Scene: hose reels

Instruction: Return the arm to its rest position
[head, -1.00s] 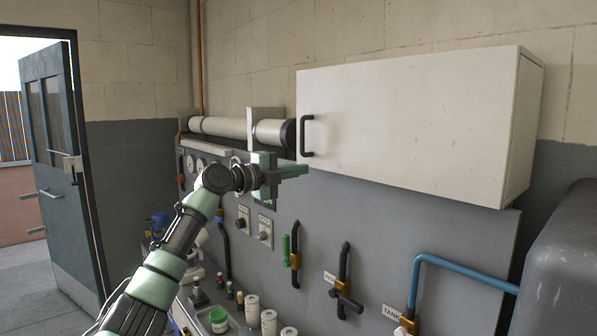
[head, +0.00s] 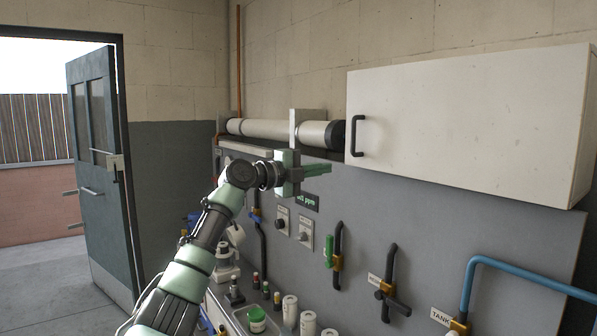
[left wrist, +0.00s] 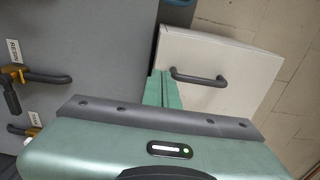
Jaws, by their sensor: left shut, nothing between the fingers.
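My left arm (head: 190,265) reaches up from the bottom of the head view. My left gripper (head: 318,170) is raised in front of the grey panel, below and left of the white cabinet's black handle (head: 357,136). Its green fingers are together and hold nothing. In the left wrist view the shut fingers (left wrist: 162,90) point toward the white cabinet (left wrist: 215,65) and its handle, apart from both. The cabinet (head: 470,125) is shut in the head view. My right gripper is not in view.
A grey panel (head: 420,235) carries valves, knobs and a blue pipe (head: 520,275). A white cylinder (head: 265,129) runs along the wall. Jars and bottles (head: 256,318) stand on the counter below. An open door (head: 105,170) is at left, with clear floor beside it.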

